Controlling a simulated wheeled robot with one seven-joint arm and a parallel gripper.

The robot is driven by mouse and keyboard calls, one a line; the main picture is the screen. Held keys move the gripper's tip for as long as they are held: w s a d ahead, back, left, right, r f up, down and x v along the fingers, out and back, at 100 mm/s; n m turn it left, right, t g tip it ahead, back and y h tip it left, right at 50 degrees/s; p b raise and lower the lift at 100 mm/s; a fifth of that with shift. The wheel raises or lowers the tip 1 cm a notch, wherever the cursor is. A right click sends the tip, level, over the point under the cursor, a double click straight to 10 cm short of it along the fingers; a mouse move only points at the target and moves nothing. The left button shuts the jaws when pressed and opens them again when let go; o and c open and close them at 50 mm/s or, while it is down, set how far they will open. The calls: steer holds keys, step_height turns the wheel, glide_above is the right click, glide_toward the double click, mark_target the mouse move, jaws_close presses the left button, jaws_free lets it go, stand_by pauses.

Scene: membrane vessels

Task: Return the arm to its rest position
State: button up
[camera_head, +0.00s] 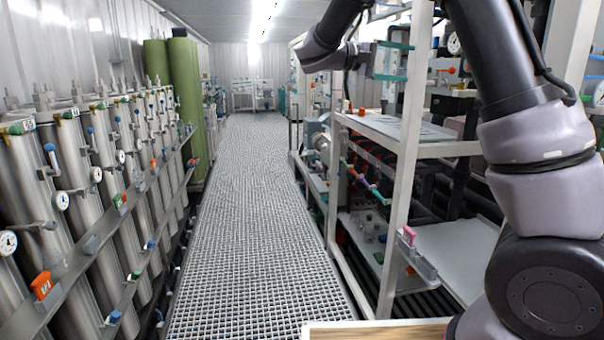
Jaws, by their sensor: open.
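My arm rises from the lower right of the head view, leaves the top edge and comes back in at the top middle. Its grey wrist hangs beside a white rack post. My gripper (395,62) seems to be at the end of this wrist, pointing right, with two teal-edged fingers apart and nothing seen between them. It is small and set against cluttered equipment, so its outline is hard to make out. The upper part of the arm is out of frame.
A grated walkway (235,215) runs clear down the middle. Steel cylinders (95,165) with gauges and a rail line the left, with green columns (185,95) beyond. A white-framed rack (402,170) with shelves stands close on the right. A wooden edge (375,331) shows at the bottom.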

steer(key=s+d+f+g+y, duration=0.1)
steer(key=s+d+f+y, duration=0.35)
steer(key=s, duration=0.25)
steer(key=s+d+f+g+y, duration=0.1)
steer(key=s+d+f+y, duration=0.25)
steer(key=s+y, duration=0.35)
steer(key=s+a+m+t+y, duration=0.4)
steer(key=s+a+t+y, duration=0.2)
steer(key=s+a, duration=0.3)
steer(key=shift+s+f+m+y, duration=0.35)
steer(key=shift+s+y, duration=0.4)
steer(key=shift+s, duration=1.25)
steer(key=shift+d, duration=0.1)
